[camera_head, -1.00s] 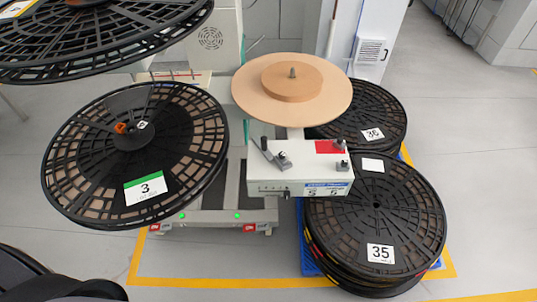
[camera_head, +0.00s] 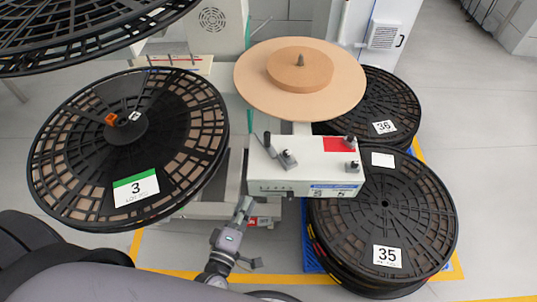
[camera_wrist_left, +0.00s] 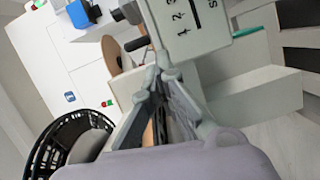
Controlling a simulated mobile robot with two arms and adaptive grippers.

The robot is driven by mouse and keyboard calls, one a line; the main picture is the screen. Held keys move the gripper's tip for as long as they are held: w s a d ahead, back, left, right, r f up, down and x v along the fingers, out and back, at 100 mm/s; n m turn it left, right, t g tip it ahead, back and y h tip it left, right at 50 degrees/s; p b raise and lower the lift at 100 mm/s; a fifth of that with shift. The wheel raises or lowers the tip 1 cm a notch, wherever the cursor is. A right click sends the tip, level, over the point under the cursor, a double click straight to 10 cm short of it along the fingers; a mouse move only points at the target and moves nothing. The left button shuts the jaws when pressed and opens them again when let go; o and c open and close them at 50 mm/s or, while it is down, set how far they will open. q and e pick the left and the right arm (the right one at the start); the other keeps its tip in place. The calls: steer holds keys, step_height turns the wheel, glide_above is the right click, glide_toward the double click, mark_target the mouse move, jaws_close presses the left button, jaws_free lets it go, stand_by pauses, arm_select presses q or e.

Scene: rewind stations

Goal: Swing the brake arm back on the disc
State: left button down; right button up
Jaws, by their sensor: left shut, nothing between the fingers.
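The tan disc (camera_head: 258,92) lies flat with a smaller tan hub (camera_head: 299,70) and a short spindle on top. The white control box (camera_head: 305,172) stands just in front of it. A dark brake arm (camera_head: 267,143) stands at the left of the box top, beside a small knob; whether it touches the disc is hard to tell. My left gripper (camera_head: 244,204) is below and left of the box, shut and empty. In the left wrist view the gripper (camera_wrist_left: 163,62) has its fingertips together near the box's face with numbers (camera_wrist_left: 190,25). My right gripper is not in view.
A black reel marked 3 (camera_head: 80,165) is close on the left, with another above it. Black reels marked 35 (camera_head: 385,200) and 36 (camera_head: 390,105) are stacked on the right. Yellow floor lines run in front; the grey floor at far right is clear.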

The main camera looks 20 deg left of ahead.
mark_target(267, 167)
arm_select(q)
steer(key=r, duration=0.1)
steer(key=r+n, duration=0.1)
steer(key=r+n+y, duration=0.1)
steer(key=shift+w+a+r+t, duration=0.1)
steer(key=shift+w+a+t, duration=0.1)
steer(key=shift+a+t, duration=0.1)
steer(key=w, duration=0.9)
steer(key=shift+w+a+b, duration=0.15)
steer(key=shift+w+b, duration=0.05)
steer(key=shift+b, duration=0.1)
steer(key=w+d, duration=0.2)
steer(key=w, duration=0.1)
steer(key=shift+w+d, duration=0.3)
steer(key=shift+d, duration=0.1)
